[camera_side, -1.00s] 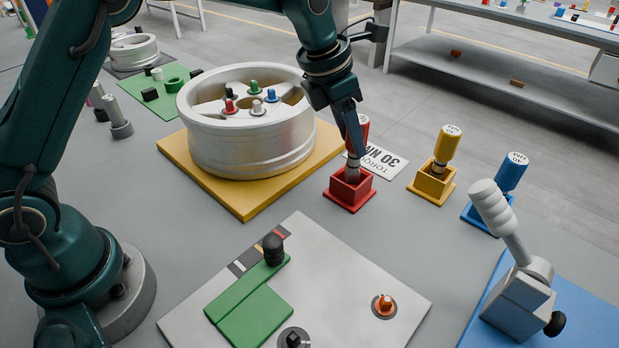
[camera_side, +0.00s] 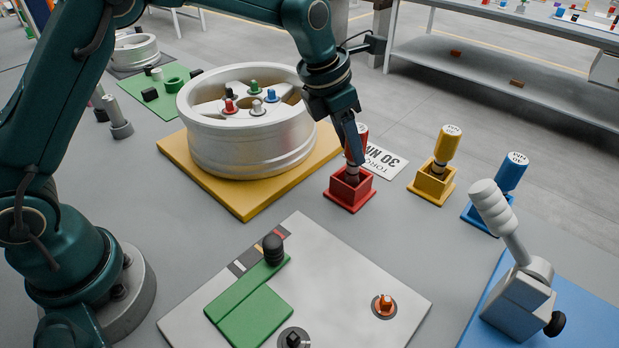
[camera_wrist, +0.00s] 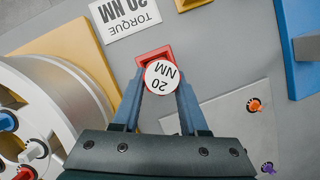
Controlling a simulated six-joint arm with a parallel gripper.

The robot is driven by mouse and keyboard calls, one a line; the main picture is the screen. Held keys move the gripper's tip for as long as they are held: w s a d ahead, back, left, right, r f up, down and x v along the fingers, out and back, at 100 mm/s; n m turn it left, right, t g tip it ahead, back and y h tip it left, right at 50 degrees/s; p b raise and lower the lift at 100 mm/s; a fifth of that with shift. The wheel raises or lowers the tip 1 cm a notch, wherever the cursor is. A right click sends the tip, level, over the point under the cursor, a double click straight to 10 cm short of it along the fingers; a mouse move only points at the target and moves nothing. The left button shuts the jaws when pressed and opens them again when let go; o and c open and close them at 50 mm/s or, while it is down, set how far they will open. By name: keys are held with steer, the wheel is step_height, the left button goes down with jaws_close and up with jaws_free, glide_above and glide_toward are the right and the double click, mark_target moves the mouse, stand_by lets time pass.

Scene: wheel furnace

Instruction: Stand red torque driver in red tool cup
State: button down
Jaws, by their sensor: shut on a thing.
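The red torque driver (camera_side: 361,142) stands nearly upright, its shaft end inside the red tool cup (camera_side: 351,197). My gripper (camera_side: 355,157) is shut on the driver, with the fingers around its handle. In the wrist view the driver's white round cap (camera_wrist: 161,75) reads 20 NM and sits between the fingers (camera_wrist: 160,88). The cup (camera_wrist: 153,54) shows as a red rim behind the cap there. The cup's walls hide the shaft tip, so I cannot tell whether it touches the bottom.
A yellow driver (camera_side: 447,147) and a blue driver (camera_side: 512,172) stand in their cups to the right. A silver wheel (camera_side: 250,150) on a yellow base is close on the left. A torque label (camera_side: 385,162) lies behind the red cup. A grey plate (camera_side: 350,270) lies in front.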

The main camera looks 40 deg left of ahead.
steer(key=shift+f, duration=0.5)
steer(key=shift+c, duration=1.8)
jaws_free()
steer(key=s+a+r+t, duration=0.1)
steer(key=s+r, duration=0.1)
steer(key=r, duration=0.4)
steer(key=s+a+r+t, duration=0.1)
steer(key=s+a+r, duration=0.1)
steer(key=r, duration=0.4)
steer(key=s+a+r+m, duration=0.3)
steer(key=s+m, duration=0.5)
steer(key=s, duration=0.1)
steer(key=s+a+f+m+y, duration=0.1)
steer(key=s+f+m, duration=0.2)
steer(key=m, duration=0.8)
steer(key=s+a+f+m, duration=0.1)
steer(key=s+f+m, duration=0.3)
steer(key=s+m, duration=0.4)
steer(key=m, duration=0.3)
steer(key=shift+a+f+m+y, duration=0.25)
steer(key=shift+m+y, duration=0.15)
